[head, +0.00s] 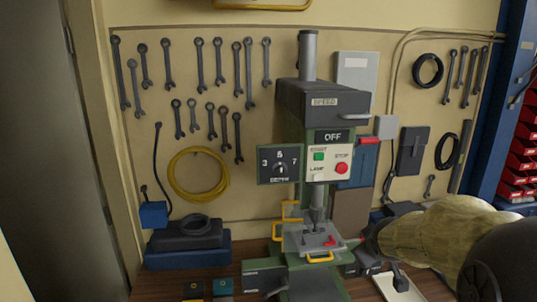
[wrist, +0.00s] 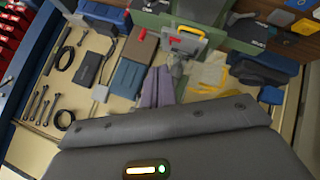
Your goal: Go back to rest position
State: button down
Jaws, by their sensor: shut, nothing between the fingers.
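My arm, in a yellowish sleeve, reaches in from the right in the head view. My gripper (head: 368,240) is at its end, just right of the drill press's work table. In the wrist view my gripper (wrist: 158,75) shows as two narrow greyish-purple fingers close together, shut and empty. The green drill press (head: 322,104) stands in the middle of the bench, with its display reading OFF. A grey vise plate (head: 306,240) with yellow handles and a red part lies under the chuck; it also shows in the wrist view (wrist: 182,42).
Blue boxes (head: 188,250) stand on the bench at left. Wrenches (head: 200,62) and a yellow cable (head: 198,176) hang on the back panel. Red bins (head: 520,160) are at far right. A white tray (head: 398,288) lies in front.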

jog(key=s+a+f+m+g+y+b, duration=0.1)
jog(key=s+a+f+m+g+b, duration=0.1)
jog(key=s+a+f, duration=0.3)
jog(key=s+a+f+m+g+y+b, duration=0.1)
jog(key=s+a+f+m+g+b, duration=0.2)
jog(key=s+f, duration=1)
notch_tip(320, 180, down, 3)
jog(key=shift+s+a+r+g+b, duration=0.2)
jog(key=shift+s+a+g+b, duration=0.25)
jog(key=shift+a+g, duration=0.45)
jog(key=shift+d, duration=0.1)
